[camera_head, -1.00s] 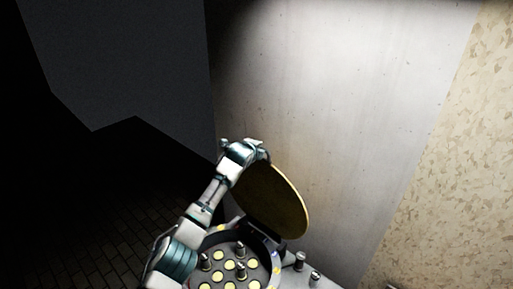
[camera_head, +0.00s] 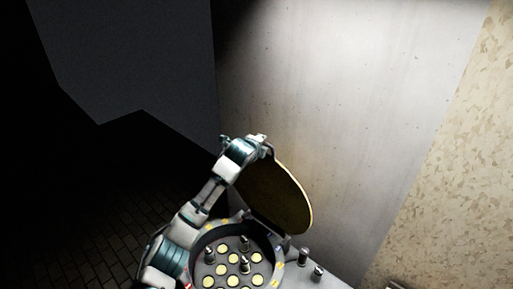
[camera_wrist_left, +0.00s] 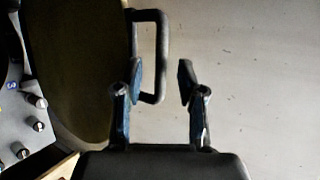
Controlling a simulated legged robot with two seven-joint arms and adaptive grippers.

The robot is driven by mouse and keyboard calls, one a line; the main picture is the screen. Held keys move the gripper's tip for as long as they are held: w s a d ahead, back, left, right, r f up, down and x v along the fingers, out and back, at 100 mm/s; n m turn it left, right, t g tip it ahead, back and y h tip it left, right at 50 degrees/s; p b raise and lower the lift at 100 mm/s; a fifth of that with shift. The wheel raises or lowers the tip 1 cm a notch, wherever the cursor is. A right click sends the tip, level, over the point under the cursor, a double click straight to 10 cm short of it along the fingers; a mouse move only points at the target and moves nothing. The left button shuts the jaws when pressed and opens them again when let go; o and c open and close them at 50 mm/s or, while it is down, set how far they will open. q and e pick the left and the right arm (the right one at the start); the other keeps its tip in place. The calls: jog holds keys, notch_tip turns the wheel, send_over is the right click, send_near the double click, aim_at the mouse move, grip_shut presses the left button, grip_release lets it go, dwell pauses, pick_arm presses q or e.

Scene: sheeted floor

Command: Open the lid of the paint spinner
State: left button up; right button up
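The paint spinner shows at the bottom of the head view as a round bowl (camera_head: 222,277) with yellow discs and metal pegs inside. Its dark yellow-brown round lid (camera_head: 278,198) stands raised and steeply tilted at the bowl's far right side. The lid's inner face also shows at the left of the left wrist view (camera_wrist_left: 85,60). A dark loop handle (camera_wrist_left: 162,55) sticks out from the lid's edge. My left gripper (camera_wrist_left: 162,78) is open, with one finger on each side of the handle's outer bar and visible gaps. In the head view my left gripper (camera_head: 257,142) is at the lid's top edge. My right gripper is not in view.
Metal knobs (camera_head: 304,255) stand on the spinner's base right of the bowl. A pale grey wall (camera_head: 350,100) rises close behind the lid, and a mottled beige surface (camera_head: 465,160) lies at the right. The dark brick-patterned floor (camera_head: 100,235) at the left looks clear.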

pick_arm(q)
jog(key=d+v, duration=0.1)
jog(key=v, duration=0.6)
jog(key=shift+d, duration=0.2)
jog(key=shift+s+a+f, duration=0.1)
jog(key=shift+a, duration=0.05)
